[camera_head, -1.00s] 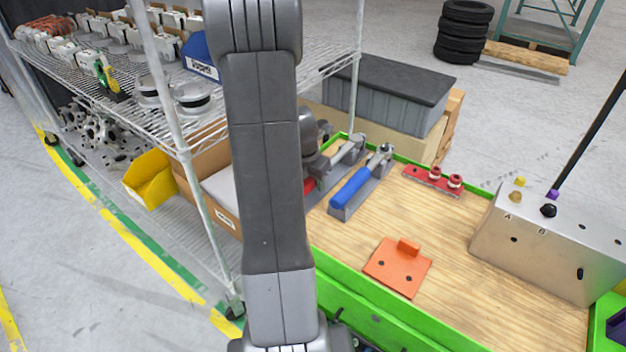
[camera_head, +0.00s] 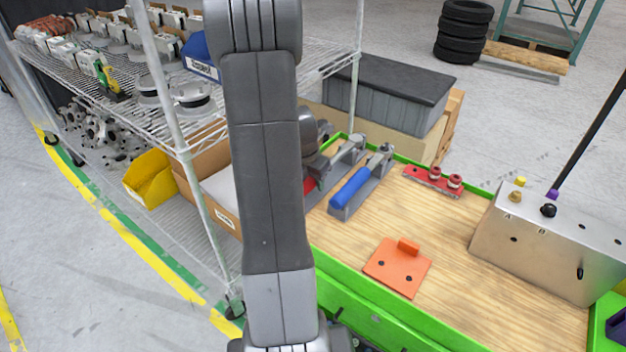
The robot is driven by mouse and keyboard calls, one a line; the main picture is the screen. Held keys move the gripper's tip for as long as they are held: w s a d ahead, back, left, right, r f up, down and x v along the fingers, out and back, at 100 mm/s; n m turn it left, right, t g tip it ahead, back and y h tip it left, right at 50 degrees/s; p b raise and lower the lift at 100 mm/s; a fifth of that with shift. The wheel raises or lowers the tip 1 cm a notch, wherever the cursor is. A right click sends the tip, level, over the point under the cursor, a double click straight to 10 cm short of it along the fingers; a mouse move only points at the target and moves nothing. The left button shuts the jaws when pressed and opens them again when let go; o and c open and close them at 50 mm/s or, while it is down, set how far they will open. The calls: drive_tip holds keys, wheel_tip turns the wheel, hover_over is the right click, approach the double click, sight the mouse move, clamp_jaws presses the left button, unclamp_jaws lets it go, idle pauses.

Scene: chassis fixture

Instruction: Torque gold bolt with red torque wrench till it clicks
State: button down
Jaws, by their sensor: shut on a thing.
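The red torque wrench (camera_head: 309,186) shows only as a bit of red handle beside my arm. It lies in a grey holder at the left end of the bench, and my arm hides most of it. My gripper (camera_head: 318,168) is partly hidden behind my arm, down at the wrench, and is shut on it; the fingertips are hard to see. The gold bolt (camera_head: 515,197) sits on top of the metal box (camera_head: 530,250) at the right, by the mark A. A black bolt (camera_head: 548,210) is by the mark B.
A blue-handled wrench (camera_head: 351,188) lies in a holder just right of my gripper. A red rack (camera_head: 432,180) and an orange block (camera_head: 397,267) are on the wooden bench top (camera_head: 450,230). A wire shelf (camera_head: 150,110) stands close at the left. A black rod (camera_head: 590,135) rises by the box.

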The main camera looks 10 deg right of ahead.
drive_tip(key=shift+w+r, duration=0.1)
drive_tip(key=shift+r, duration=0.05)
wheel_tip(320, 180, up, 7)
drive_tip(key=p, duration=0.7)
idle(0.4)
